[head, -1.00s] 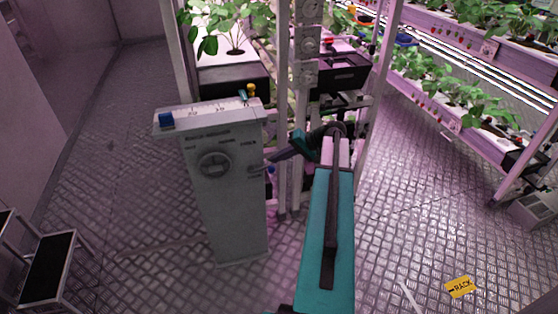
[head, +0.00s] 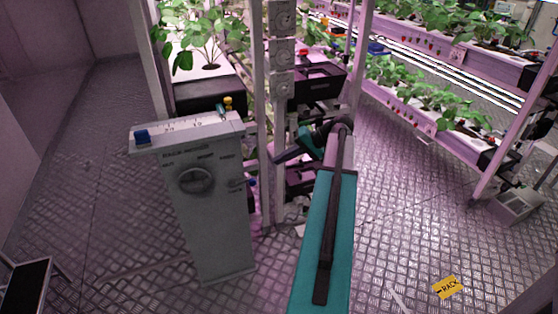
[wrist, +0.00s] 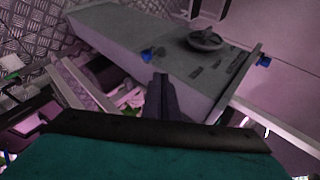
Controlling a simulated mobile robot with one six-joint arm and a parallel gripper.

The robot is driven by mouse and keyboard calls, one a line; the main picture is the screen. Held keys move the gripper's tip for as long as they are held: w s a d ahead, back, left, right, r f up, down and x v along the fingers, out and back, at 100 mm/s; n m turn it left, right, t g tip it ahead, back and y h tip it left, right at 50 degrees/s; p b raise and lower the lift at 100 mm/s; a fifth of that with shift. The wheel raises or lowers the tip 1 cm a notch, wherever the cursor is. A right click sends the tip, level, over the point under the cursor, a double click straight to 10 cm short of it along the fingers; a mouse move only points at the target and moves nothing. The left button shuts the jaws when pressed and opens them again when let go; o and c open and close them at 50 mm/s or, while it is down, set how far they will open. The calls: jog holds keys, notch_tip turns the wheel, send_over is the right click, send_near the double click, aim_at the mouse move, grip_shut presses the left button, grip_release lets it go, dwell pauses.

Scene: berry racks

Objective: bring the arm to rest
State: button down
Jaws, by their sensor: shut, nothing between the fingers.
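My arm reaches forward from the bottom of the head view, its teal link in front and its end folded towards the left.
The cabinet bears a blue knob (head: 142,137) and a yellow-topped part (head: 228,102). Plant racks stand behind, with a black bin (head: 316,80) on one. A black-topped step (head: 26,287) is at the lower left. A yellow sign (head: 448,287) lies on the open floor at right.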

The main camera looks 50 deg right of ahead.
dwell(0.3)
jog(key=w+a+f+n+g+y, duration=0.1)
jog(key=w+a+f+g, duration=0.15)
jog(key=a+f, duration=0.45)
jog(key=w+a+f+n+g+y, duration=0.1)
jog(key=w+a+f+y, duration=0.2)
jog(key=a, duration=0.8)
jog(key=w+a+f+n+g, duration=0.1)
jog(key=w+a+f, duration=0.35)
jog(key=a, duration=0.45)
jog(key=s+a+f+n+g, duration=0.2)
jog(key=s+a+f+g, duration=0.1)
jog(key=a+f, duration=0.7)
jog(key=s+a+f+n+g+h, duration=0.25)
jog(key=s+a+f+g, duration=0.35)
jog(key=s+a+f, duration=0.95)
jog(key=s+f+n+g+h, duration=0.1)
jog(key=s+f+h, duration=0.1)
jog(key=s, duration=0.4)
jog(key=s+f+n+g+h, duration=0.1)
jog(key=s+f+h, duration=0.15)
jog(key=s, duration=0.45)
jog(key=shift+w+d+f+m+t+h, duration=0.15)
jog(key=shift+d+t+h, duration=0.2)
jog(key=shift+d+h, duration=0.55)
jog(key=shift+s+d+f+m+t+h, duration=0.1)
jog(key=shift+d+t+h, duration=0.25)
jog(key=shift+d, duration=1)
